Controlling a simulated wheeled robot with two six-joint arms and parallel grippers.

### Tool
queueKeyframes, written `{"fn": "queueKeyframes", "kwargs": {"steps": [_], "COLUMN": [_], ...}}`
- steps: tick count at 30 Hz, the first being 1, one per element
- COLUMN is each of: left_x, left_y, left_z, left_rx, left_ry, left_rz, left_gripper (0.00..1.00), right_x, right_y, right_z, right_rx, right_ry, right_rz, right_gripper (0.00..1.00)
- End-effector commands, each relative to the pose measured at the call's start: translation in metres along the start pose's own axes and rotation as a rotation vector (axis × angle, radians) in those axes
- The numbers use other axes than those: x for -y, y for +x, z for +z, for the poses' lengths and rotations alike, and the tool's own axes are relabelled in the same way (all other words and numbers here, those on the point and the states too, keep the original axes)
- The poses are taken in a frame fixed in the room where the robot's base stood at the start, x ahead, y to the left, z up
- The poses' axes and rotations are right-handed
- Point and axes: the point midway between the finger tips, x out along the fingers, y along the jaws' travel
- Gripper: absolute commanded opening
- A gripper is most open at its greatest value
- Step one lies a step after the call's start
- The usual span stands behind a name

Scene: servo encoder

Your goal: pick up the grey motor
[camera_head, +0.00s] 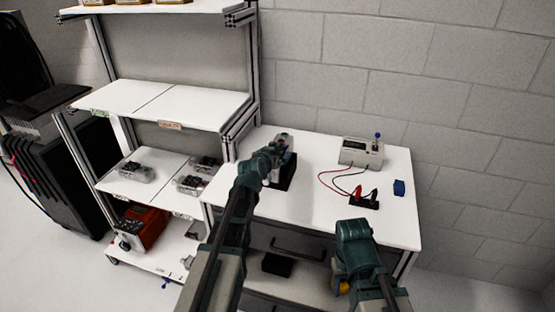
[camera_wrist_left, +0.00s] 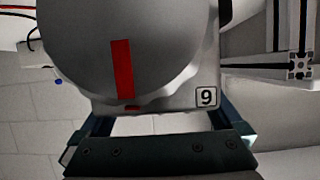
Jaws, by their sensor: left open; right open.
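The grey motor (camera_wrist_left: 125,50) fills the upper part of the left wrist view, a round body with a red stripe and a square flange marked 9. In the head view, the motor (camera_head: 285,143) is upright on a black stand (camera_head: 284,174) at the left of the white table. My left gripper (camera_head: 272,155) is right at it and partly hides it. In the left wrist view, its open fingers (camera_wrist_left: 155,125) reach up on both sides of the flange; whether they touch it I cannot tell. My right gripper (camera_head: 352,235) is low by the table's front edge, its fingers hard to make out.
A black terminal piece (camera_head: 364,201) lies in front. A shelf rack (camera_head: 170,102) with several clear-grey parts borders the table on the left.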

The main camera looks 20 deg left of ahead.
Motion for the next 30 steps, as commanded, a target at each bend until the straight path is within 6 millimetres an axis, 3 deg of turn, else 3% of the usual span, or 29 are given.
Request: {"fn": "queueKeyframes", "kwargs": {"steps": [2, 8, 11, 25, 30], "left_x": [0.0, -0.0004, -0.0004, -0.0004, 0.0], "left_y": [0.0109, 0.0097, 0.0096, 0.0095, 0.0094], "left_z": [0.001, 0.0001, 0.0001, 0.0003, -0.0012], "left_rx": [0.0, 0.0, 0.0, 0.0, -0.004], "left_ry": [0.0, -0.001, -0.001, -0.001, -0.002], "left_rz": [0.0, 0.0, 0.0, 0.001, -0.001], "left_gripper": [1.0, 1.0, 0.86, 0.01, 0.0], "right_x": [0.0005, 0.0004, 0.0004, 0.0004, 0.0003], "right_y": [0.005, 0.0038, 0.0038, 0.0038, 0.0034], "right_z": [-0.0003, -0.0002, -0.0002, -0.0002, -0.0002], "right_rx": [0.0, 0.0, 0.0, 0.0, 0.0], "right_ry": [0.0, 0.0, 0.0, 0.0, 0.0], "right_rz": [0.0, 0.0, 0.0, 0.0, 0.0], "right_gripper": [0.53, 0.53, 0.53, 0.53, 0.53]}}
